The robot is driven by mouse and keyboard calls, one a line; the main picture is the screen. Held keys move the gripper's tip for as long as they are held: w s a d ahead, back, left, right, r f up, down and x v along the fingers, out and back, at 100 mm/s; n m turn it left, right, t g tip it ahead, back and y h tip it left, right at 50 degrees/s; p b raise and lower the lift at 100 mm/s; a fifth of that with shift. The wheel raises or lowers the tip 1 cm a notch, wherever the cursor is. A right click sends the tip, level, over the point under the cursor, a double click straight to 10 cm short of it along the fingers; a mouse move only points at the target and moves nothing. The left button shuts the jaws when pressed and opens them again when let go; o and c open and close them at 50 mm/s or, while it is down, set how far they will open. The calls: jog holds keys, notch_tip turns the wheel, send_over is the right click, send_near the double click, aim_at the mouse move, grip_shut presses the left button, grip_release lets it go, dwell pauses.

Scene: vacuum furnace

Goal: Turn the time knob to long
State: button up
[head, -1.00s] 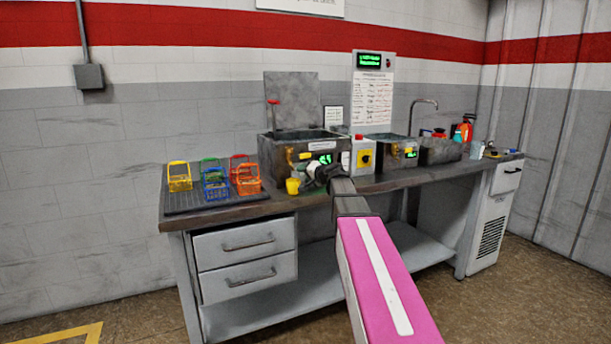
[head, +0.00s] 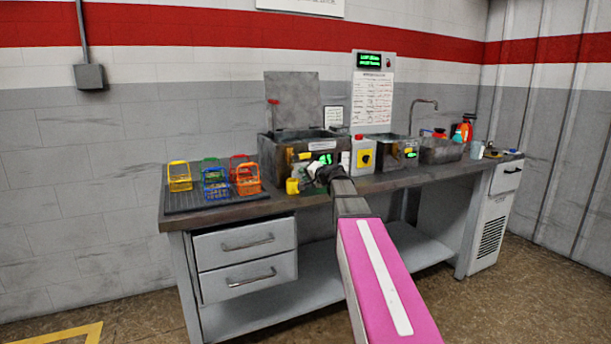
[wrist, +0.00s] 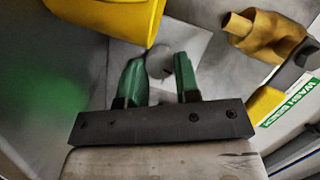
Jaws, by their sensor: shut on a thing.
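My gripper (wrist: 158,72) shows in the wrist view with two green fingers. They are shut on a small pale grey round knob (wrist: 158,64), the time knob, on a light plate on the tank's front. The knob's pointer and setting cannot be read. In the head view my gripper (head: 313,172) is at the front of the left grey tank (head: 267,158), just below its green display (head: 326,158). My wrist hides the knob there.
A yellow cup (wrist: 112,12) hangs close to the fingers, and a brass tap (wrist: 265,35) sits on their other side in the wrist view. Several coloured baskets (head: 180,177) stand at the bench's left.

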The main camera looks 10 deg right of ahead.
jog(key=m+y, duration=0.1)
jog(key=m, duration=0.2)
jog(key=shift+f+t, duration=0.2)
jog(key=shift+t, duration=0.1)
jog(key=shift+m+t+y, duration=0.3)
jog(key=shift+m+y, duration=0.2)
jog(key=shift+m, duration=1.3)
jog(key=shift+f, duration=0.1)
jog(key=o, duration=0.9)
jog(key=shift+d, duration=0.1)
jog(key=v, duration=1.1)
jog(key=shift+f, duration=0.1)
